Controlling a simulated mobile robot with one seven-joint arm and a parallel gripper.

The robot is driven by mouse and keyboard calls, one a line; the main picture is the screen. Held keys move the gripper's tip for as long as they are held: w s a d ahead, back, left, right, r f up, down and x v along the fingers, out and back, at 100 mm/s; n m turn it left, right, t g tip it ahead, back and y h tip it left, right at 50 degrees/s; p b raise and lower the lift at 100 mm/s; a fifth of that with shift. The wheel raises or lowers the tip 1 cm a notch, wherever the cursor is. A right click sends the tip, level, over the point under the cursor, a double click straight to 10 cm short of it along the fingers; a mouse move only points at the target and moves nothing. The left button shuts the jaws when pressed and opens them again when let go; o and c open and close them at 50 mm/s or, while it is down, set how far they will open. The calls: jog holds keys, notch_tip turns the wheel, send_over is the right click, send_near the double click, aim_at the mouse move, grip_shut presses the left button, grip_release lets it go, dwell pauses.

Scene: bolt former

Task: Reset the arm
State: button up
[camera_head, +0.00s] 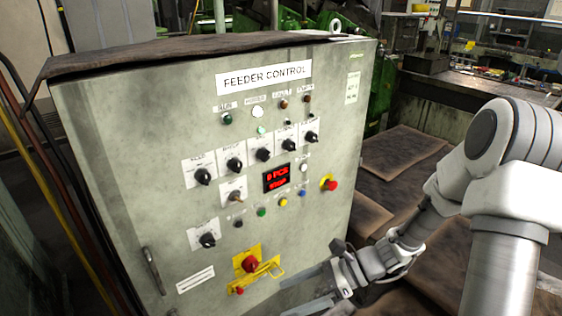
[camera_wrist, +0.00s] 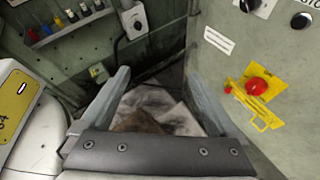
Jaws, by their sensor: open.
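My arm reaches in from the right in the head view. My gripper (camera_head: 308,292) is in front of the lower right part of the grey feeder control cabinet (camera_head: 115,150). In the wrist view, my gripper (camera_wrist: 160,88) has its two fingers spread wide with nothing between them. The cabinet's yellow switch plate with a red knob (camera_head: 250,264) is left of my gripper in the head view. In the wrist view the red knob (camera_wrist: 257,86) is right of the right finger. I cannot tell whether a finger touches the cabinet.
The cabinet front carries several black knobs, buttons, a red lit display (camera_head: 276,179) and a red stop button (camera_head: 330,184). Brown sheets (camera_head: 402,150) lie right of the cabinet. Green machinery (camera_head: 290,20) stands behind. Cables (camera_head: 60,190) run along the left.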

jog(key=s+d+r+n+t+h+p, duration=0.1)
jog(key=s+d+r+n+t+h, duration=0.1)
jog(key=r+n, duration=0.4)
jog(key=s+d+r+n+t+h+p, duration=0.1)
jog(key=s+d+r+n+h, duration=0.4)
jog(key=r, duration=0.6)
jog(key=s+d+r+n+t+h+p, duration=0.2)
jog(key=s+d+r+n+t+h, duration=0.1)
jog(key=r+n, duration=0.5)
jog(key=d+r+t+h, duration=0.1)
jog(key=h, duration=0.1)
jog(key=shift+s+d+h, duration=0.2)
jog(key=shift+s+h, duration=0.05)
jog(key=shift+h, duration=0.05)
dwell(0.3)
